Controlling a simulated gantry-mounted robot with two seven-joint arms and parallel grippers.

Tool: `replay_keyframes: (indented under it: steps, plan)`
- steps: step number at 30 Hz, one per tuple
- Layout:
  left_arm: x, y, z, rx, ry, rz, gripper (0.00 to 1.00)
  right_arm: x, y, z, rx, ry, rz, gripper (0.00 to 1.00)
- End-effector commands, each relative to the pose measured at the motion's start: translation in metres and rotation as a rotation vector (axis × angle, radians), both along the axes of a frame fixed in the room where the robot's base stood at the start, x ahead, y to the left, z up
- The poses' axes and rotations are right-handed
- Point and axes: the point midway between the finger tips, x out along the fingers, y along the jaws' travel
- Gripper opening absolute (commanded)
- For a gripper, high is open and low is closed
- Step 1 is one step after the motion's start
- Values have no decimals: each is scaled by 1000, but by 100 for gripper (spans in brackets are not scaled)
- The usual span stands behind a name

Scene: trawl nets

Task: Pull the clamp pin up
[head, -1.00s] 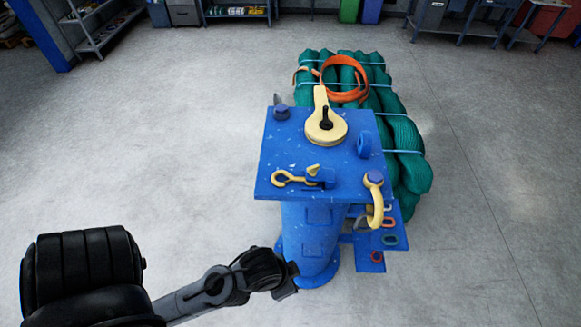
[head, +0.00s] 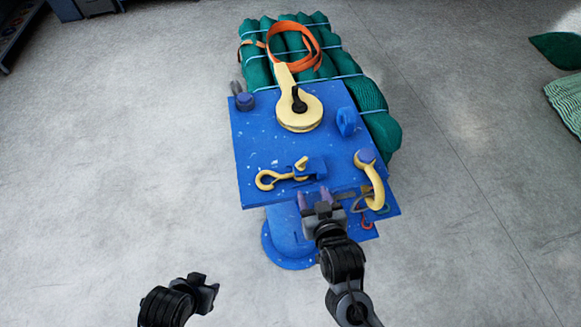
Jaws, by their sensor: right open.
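A blue post with a square blue top plate (head: 270,140) stands in the middle of the head view. At its front edge a small blue clamp (head: 313,166) holds a yellow hook-ended piece (head: 266,181), with a short yellow upright tab (head: 301,164) beside it. I cannot tell which part is the clamp pin. Behind is a yellow block (head: 298,116) with a black central piece (head: 298,99). My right gripper (head: 314,198) is open and empty, just in front of the plate's edge below the clamp. My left gripper (head: 210,290) is low at left, away from the post; its jaws are unclear.
A blue lug (head: 347,121) and a bolt (head: 245,101) stand on the plate. Green net rolls (head: 370,97) with an orange strap (head: 293,46) lie behind.

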Motion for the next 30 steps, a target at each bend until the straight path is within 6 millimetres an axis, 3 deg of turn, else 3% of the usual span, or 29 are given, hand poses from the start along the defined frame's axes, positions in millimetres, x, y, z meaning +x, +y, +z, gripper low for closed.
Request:
replay_keyframes:
  steps: [5, 21, 30]
  plan:
    - [0, -2, 2, -5, 0, 3, 37, 16, 2, 4, -1, -18, -3, 52]
    - [0, 1, 17, 5, -1, -4, 37, 84, 22, -25, -1, -17, -2, 52]
    - [0, 2, 20, 8, -1, -6, 37, 99, 27, -33, 0, -16, -1, 52]
